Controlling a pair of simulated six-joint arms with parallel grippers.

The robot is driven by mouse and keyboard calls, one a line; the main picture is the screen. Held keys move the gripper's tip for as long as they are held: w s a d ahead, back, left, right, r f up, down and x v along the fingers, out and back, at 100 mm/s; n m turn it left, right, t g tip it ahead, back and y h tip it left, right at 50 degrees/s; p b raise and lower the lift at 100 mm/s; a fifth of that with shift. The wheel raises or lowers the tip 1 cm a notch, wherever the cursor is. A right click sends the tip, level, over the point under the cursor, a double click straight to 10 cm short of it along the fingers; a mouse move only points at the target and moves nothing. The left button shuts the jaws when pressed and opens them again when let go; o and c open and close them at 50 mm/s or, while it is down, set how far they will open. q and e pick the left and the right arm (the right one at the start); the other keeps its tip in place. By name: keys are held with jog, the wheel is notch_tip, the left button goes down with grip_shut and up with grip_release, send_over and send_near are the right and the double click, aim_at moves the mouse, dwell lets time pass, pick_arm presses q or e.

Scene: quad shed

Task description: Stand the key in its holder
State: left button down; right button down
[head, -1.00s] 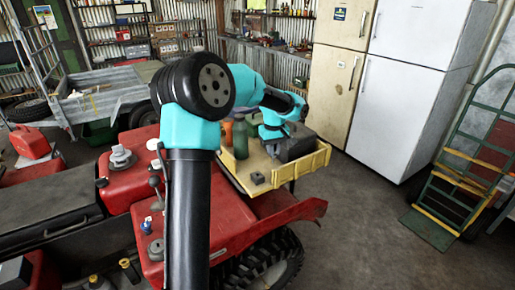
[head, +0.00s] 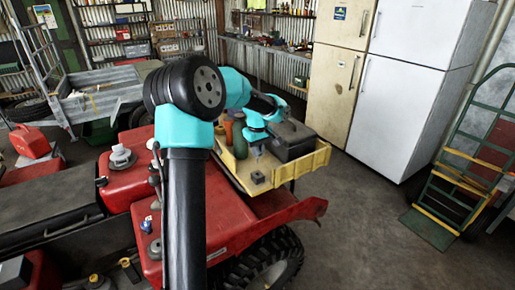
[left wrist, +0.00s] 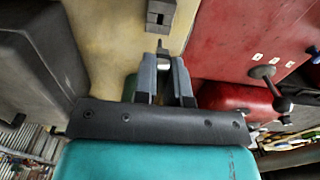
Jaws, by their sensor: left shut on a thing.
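The holder (head: 258,177) is a small dark block on the floor of the yellow tray, near its front left. It also shows at the top of the left wrist view (left wrist: 160,14). My left gripper (head: 257,153) is over the tray, just behind and above the holder in the head view. Its fingers are shut on the key (left wrist: 162,46), a small grey piece whose dark tip sticks out past the fingertips. In the left wrist view the tip points toward the holder, with a gap between them. Most of the key is hidden by the fingers. My right gripper is not in view.
The yellow tray (head: 303,167) has raised sides and sits on the red quad (head: 200,215). A dark case (head: 290,145) stands close to the right of my left gripper. A green bottle (head: 239,138) and an orange one (head: 229,128) stand at its left.

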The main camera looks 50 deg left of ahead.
pick_arm(q)
jog(key=shift+f, duration=2.2)
jog(key=shift+f, duration=1.7)
jog(key=c, duration=1.1)
grip_release()
notch_tip(320, 180, up, 17)
jog(key=shift+r, duration=0.15)
